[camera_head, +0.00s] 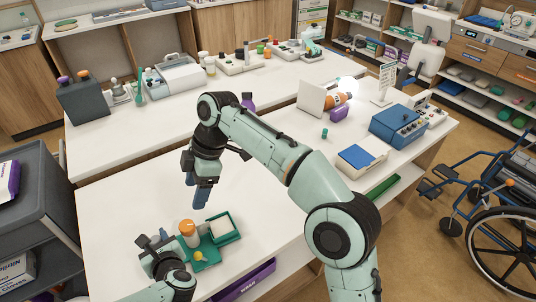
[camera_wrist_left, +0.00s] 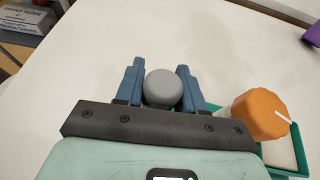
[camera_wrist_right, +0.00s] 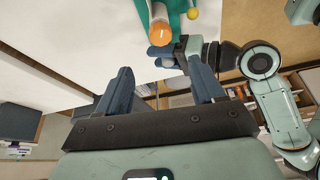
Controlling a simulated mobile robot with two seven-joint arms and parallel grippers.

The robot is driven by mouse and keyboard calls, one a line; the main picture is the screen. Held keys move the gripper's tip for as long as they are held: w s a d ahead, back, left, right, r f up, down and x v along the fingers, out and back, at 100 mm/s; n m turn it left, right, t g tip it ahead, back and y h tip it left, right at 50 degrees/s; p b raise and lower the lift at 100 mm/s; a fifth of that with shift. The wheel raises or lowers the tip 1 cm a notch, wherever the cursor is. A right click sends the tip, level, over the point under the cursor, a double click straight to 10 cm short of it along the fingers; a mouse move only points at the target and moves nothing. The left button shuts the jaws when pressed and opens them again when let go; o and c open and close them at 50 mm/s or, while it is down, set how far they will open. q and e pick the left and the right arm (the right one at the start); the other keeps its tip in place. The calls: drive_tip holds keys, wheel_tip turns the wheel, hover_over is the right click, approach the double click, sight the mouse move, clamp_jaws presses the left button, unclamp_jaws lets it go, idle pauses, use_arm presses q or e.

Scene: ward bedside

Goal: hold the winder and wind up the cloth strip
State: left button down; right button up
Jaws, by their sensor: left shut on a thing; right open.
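The winder (camera_head: 205,258) has a green base on the near part of the white table, with an orange-capped upright piece (camera_head: 188,228) and a small yellow ball (camera_head: 198,256). A green tray part beside it holds white material (camera_head: 222,228), perhaps the cloth strip. My left gripper (camera_head: 157,240) is at the winder's left side. In the left wrist view its fingers are shut on a grey round knob (camera_wrist_left: 163,89), with the orange cap (camera_wrist_left: 260,113) to the right. My right gripper (camera_head: 202,194) is open and empty, pointing down above the table behind the winder. The winder partly shows in the right wrist view (camera_wrist_right: 185,28).
A grey cart (camera_head: 35,210) stands at the left. The table between my right gripper and the back bench is clear. A wheelchair (camera_head: 490,210) stands at the right.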

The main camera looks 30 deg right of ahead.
drive_tip(key=w+d+f+m+t+h, duration=0.1)
drive_tip(key=w+d+f+m+t, duration=0.6)
drive_tip(key=m, duration=0.6)
drive_tip(key=d+f+m+t+h, duration=0.1)
drive_tip(key=d+m+t+h, duration=0.2)
drive_tip(key=d+m, duration=1)
drive_tip(key=shift+w+d+f+t+h, duration=0.25)
drive_tip(key=shift+d+t+h, duration=0.15)
drive_tip(key=shift+d+h, duration=1.7)
drive_tip(key=shift+d+y, duration=0.4)
drive_tip(key=shift+y, duration=0.1)
use_arm(q)
drive_tip(key=c, duration=0.6)
unclamp_jaws()
drive_tip(key=shift+s, duration=0.1)
